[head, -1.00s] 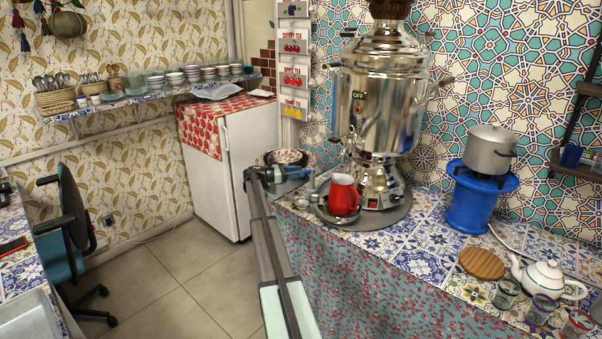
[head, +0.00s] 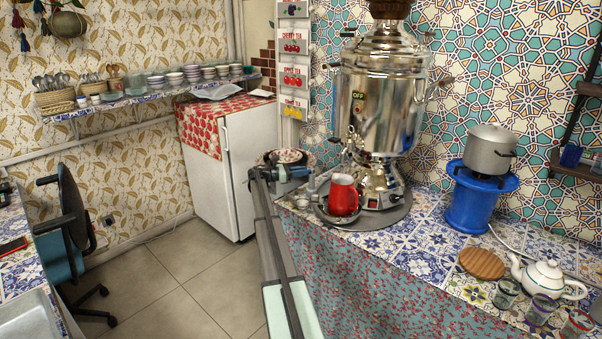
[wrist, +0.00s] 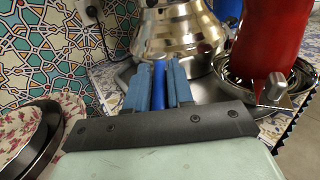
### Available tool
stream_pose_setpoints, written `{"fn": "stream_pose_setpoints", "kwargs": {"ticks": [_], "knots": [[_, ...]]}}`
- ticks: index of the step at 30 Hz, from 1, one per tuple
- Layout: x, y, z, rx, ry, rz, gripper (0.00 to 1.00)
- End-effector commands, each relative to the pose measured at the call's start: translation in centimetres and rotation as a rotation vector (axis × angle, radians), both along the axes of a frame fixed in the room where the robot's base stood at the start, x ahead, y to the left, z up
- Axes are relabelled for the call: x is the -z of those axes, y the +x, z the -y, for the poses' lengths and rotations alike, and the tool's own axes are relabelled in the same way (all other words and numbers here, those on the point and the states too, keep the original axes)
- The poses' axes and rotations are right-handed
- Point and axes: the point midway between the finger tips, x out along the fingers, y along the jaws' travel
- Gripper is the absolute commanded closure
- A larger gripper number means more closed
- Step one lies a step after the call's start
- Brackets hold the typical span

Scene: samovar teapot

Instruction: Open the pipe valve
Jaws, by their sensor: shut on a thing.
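My gripper (head: 303,172) reaches over the left end of the tiled counter, left of the large metal samovar (head: 378,112). In the wrist view my gripper's blue-grey fingers (wrist: 158,88) are closed around a narrow bright blue piece (wrist: 158,82). It looks like the handle of the pipe valve, but the fingers hide most of it. The pipe itself cannot be made out behind the gripper. The samovar's base stands just beyond the fingertips in the wrist view (wrist: 178,32).
A red jug (head: 343,195) stands in a metal bowl right of my gripper; it also shows close by in the wrist view (wrist: 270,35). A blue burner with a pot (head: 478,195) stands farther right.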

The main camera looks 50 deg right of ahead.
Motion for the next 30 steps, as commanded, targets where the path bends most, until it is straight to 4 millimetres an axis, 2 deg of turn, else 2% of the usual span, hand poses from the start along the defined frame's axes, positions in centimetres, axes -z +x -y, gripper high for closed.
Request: {"fn": "stream_pose_setpoints", "kwargs": {"ticks": [19, 30], "knots": [[0.0, -0.3, -0.3, -0.029, 0.000, 0.000, 1.00], [0.0, -1.9, -1.1, -0.269, 0.001, -0.001, 1.00]]}}
